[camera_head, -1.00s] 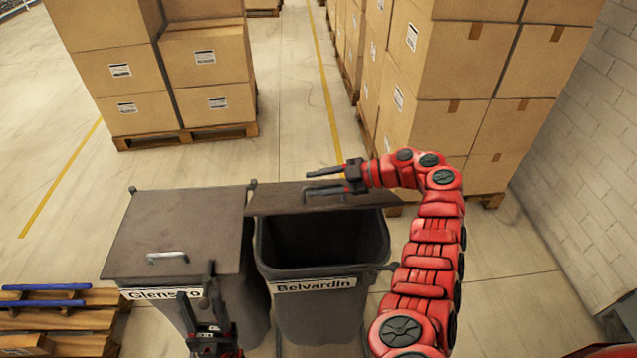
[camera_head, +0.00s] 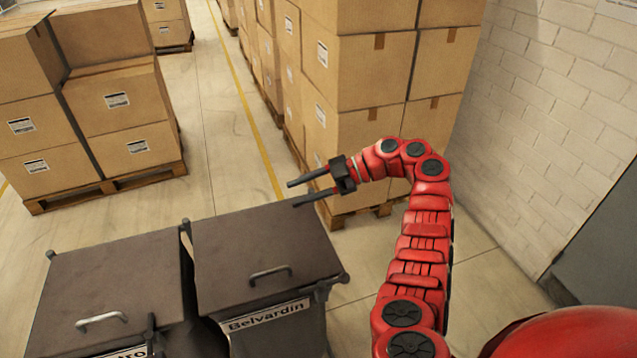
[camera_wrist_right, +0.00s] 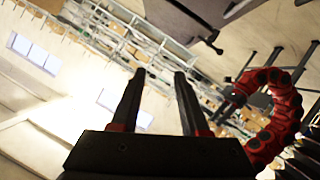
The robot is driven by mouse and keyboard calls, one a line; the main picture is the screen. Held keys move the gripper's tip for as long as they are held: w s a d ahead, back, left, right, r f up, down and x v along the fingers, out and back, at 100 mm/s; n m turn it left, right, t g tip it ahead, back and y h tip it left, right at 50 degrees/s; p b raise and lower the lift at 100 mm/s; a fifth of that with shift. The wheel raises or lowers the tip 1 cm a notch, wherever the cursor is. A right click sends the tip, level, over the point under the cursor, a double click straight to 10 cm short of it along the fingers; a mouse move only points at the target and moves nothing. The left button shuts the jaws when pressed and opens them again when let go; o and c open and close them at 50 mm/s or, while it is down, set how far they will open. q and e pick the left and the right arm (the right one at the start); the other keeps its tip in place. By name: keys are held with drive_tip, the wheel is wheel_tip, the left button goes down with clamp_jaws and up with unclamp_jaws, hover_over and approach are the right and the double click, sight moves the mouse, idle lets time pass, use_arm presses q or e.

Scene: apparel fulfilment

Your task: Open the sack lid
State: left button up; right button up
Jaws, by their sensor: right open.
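Two dark lidded bins stand side by side at the lower left of the head view. The right bin, labelled "Belvardin" (camera_head: 268,316), has its flat lid (camera_head: 255,240) lying closed, with a grey handle (camera_head: 270,273) near its front edge. The left bin's lid (camera_head: 110,285) is also closed, with a handle (camera_head: 101,320). No label naming a sack shows. My right gripper (camera_head: 293,193) is open and empty, above the Belvardin lid's back right side and apart from it. Its fingers also show empty in the right wrist view (camera_wrist_right: 159,73). Only a dark tip of my left gripper (camera_head: 152,335) shows at the bottom edge.
Stacked cartons on pallets stand behind left (camera_head: 110,110) and behind the right arm (camera_head: 365,100). A brick wall (camera_head: 540,110) runs along the right. Open floor with a yellow line (camera_head: 245,100) lies between the stacks.

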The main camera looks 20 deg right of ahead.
drive_tip(key=shift+p+v, duration=1.15)
drive_tip(key=shift+v, duration=1)
